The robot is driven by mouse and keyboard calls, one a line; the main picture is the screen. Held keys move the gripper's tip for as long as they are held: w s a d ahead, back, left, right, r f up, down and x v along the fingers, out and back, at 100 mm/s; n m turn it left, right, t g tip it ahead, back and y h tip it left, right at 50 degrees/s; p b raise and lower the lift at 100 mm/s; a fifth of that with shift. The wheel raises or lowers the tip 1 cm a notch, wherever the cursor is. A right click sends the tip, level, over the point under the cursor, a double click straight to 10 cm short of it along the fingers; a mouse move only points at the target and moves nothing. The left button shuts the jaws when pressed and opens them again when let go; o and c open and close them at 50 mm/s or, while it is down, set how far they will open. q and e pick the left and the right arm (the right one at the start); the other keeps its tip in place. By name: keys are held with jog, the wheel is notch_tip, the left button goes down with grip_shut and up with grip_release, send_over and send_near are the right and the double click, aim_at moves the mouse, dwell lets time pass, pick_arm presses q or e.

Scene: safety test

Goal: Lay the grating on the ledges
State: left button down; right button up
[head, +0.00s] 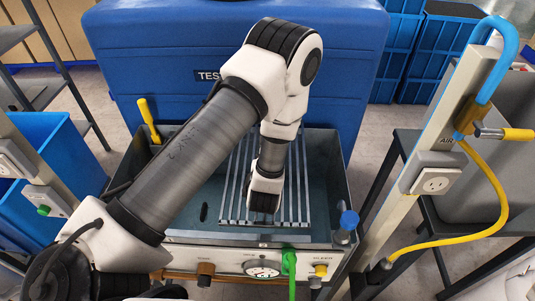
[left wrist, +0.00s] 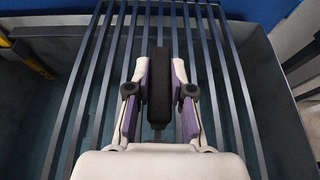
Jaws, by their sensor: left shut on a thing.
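The grating (head: 300,185) is a set of parallel grey bars inside or over the open grey tank (head: 334,165). It fills most of the left wrist view (left wrist: 229,85). My left gripper (head: 264,205) reaches down over its middle; the arm hides part of the grating and the tank's left side. In the left wrist view the gripper (left wrist: 159,90) is shut on the black handle (left wrist: 158,75) of the grating, one finger on each side. The ledges cannot be made out, and whether the grating touches them cannot be told. My right gripper is out of view.
A big blue container (head: 130,60) stands behind the tank. A yellow handle (head: 149,120) and a blue knob (head: 349,219) rise at its rim. The front panel has a gauge (head: 263,268). A post with a yellow hose (head: 502,205) stands to the right.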

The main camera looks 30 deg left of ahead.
pick_arm(q)
jog(key=shift+s+f+b, duration=0.1)
jog(key=shift+f+b, duration=0.25)
jog(key=shift+f, duration=0.35)
jog(key=shift+a+f+b, duration=0.1)
jog(key=shift+f+b, duration=1.35)
jog(key=shift+f, duration=0.85)
jog(key=c, duration=0.9)
grip_release()
jog(key=shift+c, duration=0.2)
jog(key=shift+s, duration=0.1)
